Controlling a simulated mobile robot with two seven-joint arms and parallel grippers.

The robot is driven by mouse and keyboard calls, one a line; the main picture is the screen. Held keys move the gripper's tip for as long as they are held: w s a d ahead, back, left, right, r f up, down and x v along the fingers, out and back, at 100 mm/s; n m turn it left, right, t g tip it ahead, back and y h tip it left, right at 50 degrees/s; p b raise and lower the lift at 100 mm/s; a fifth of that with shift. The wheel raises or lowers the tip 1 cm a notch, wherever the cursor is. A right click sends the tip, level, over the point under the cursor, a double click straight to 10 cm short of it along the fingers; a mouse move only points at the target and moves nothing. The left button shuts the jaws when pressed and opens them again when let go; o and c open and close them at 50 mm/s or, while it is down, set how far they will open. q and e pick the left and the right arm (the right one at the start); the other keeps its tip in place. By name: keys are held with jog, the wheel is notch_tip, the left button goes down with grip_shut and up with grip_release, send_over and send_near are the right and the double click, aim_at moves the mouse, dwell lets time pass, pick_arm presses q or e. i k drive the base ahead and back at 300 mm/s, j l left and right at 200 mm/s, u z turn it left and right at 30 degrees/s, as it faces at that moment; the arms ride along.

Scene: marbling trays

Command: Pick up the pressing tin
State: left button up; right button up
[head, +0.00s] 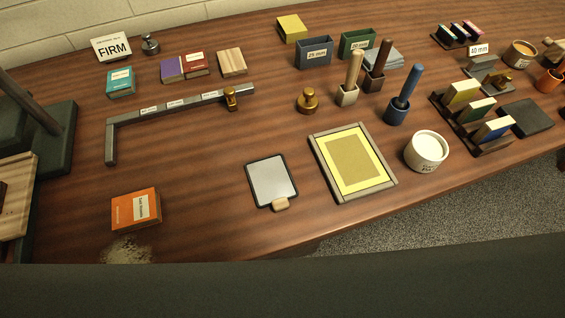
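Neither of my grippers is in view. I cannot tell for sure which thing is the pressing tin, as no readable label names it. An orange block-shaped item (136,210) with a white label lies at the front left. A flat grey plate with a dark rim and a tan tab (270,180) lies at the front middle. A white round tub (427,150) with pale contents stands at the front right.
A yellow sheet in a grey frame (391,186) lies front centre. An L-shaped grey bar (150,112) with a brass slider lies centre left. Handled tools, boxes and racks crowd the back right. A pale grainy patch (126,250) marks the front edge. Wood between the orange item and plate is clear.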

aim_at(271, 182)
jog(key=k+l, duration=0.15)
jog(key=l, duration=0.25)
jog(key=k+l, duration=0.15)
jog(key=l, duration=0.2)
jog(key=k+l, duration=0.1)
jog(key=l, duration=0.3)
jog(key=k+l, duration=0.15)
jog(key=l, duration=0.2)
jog(key=k+l, duration=0.15)
jog(key=l, duration=0.25)
jog(key=u, duration=0.05)
